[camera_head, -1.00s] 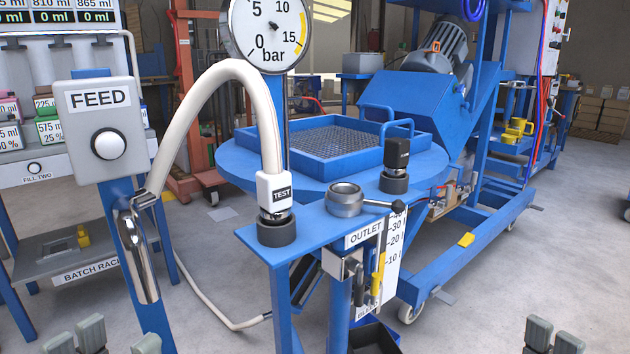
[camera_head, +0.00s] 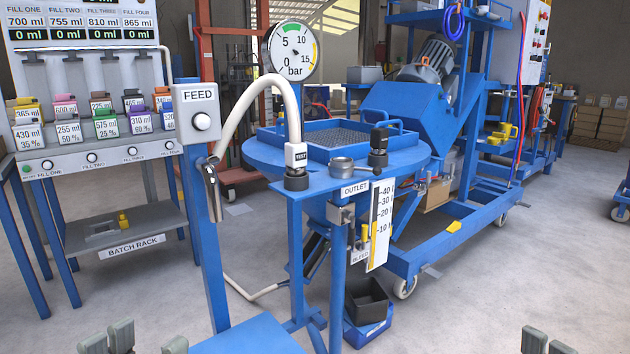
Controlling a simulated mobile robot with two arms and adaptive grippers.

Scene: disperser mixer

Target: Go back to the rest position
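My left gripper (camera_head: 148,343) is at the bottom left edge, with only its grey fingertips in view. They stand apart with bare floor between them, and it holds nothing that I can see. My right gripper (camera_head: 548,345) shows only two grey fingertip parts at the bottom right edge; the rest is cut off, so its opening cannot be judged. Both are apart from the equipment. The white hose (camera_head: 243,108) ends in the TEST coupling (camera_head: 296,155), which sits on a dark port of the blue stand. The FEED box (camera_head: 197,111) stands on a blue post.
A blue surface (camera_head: 250,338) lies low in front, right of my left gripper. The batch rack (camera_head: 118,230) stands at left. A dark bin (camera_head: 367,302) sits under the outlet. The blue wheeled mixer frame (camera_head: 440,235) is at right. Floor is open at lower right.

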